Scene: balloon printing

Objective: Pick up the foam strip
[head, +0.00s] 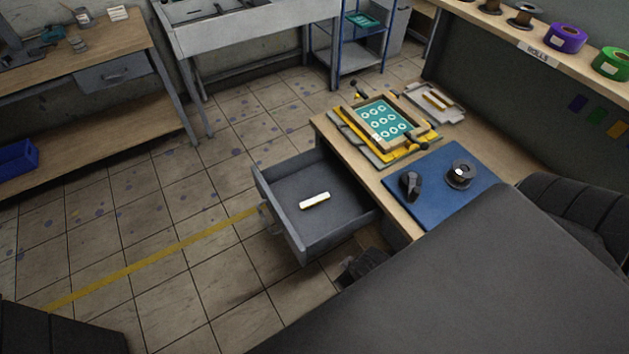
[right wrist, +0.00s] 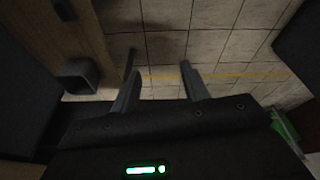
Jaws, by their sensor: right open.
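The foam strip (head: 314,200) is a short pale bar. It lies flat on the floor of the open grey drawer (head: 282,226), near its middle, with nothing touching it. My right gripper (right wrist: 158,72) shows in the right wrist view with its two fingers apart and nothing between them, over the tiled floor. The foam strip does not show in that view. In the head view the large dark arm at the lower right is mine, and its fingers cannot be made out. My left gripper is not in view.
The drawer juts left from the wooden desk (head: 342,147). On the desk are a framed screen (head: 384,119), a blue mat (head: 433,200) with a dark tool (head: 410,185) and a spool (head: 460,173), and a grey tray (head: 441,98). The tiled floor left of the drawer is clear.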

